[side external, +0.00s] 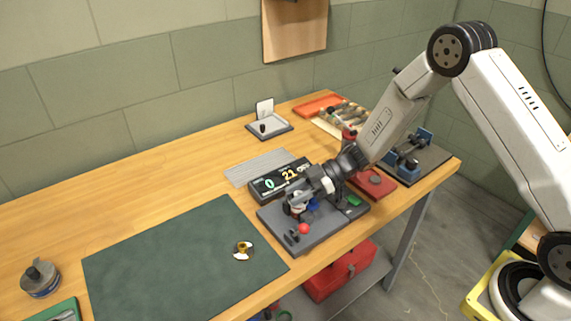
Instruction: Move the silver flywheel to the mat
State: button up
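The dark green mat (165,270) lies flat on the wooden table at the front left. A small shiny piece (243,251), silver with a brass-coloured middle, lies on the right part of the mat. I cannot tell whether it is the silver flywheel; no other part is clearly a silver flywheel. My gripper (298,207) is low over the left part of a dark grey fixture (325,233), right of the mat. Small white, blue and red parts show around its fingertips. The fingers are too small and covered to tell whether they hold anything.
A black display box (280,180) reading 0 and 21 stands close behind my gripper. A red-knobbed lever (304,229) is on the fixture's front. A grey round can (40,278) stands left of the mat.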

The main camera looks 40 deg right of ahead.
jog(key=shift+o, duration=0.9)
jog(key=v, duration=0.8)
jog(key=shift+w, duration=0.2)
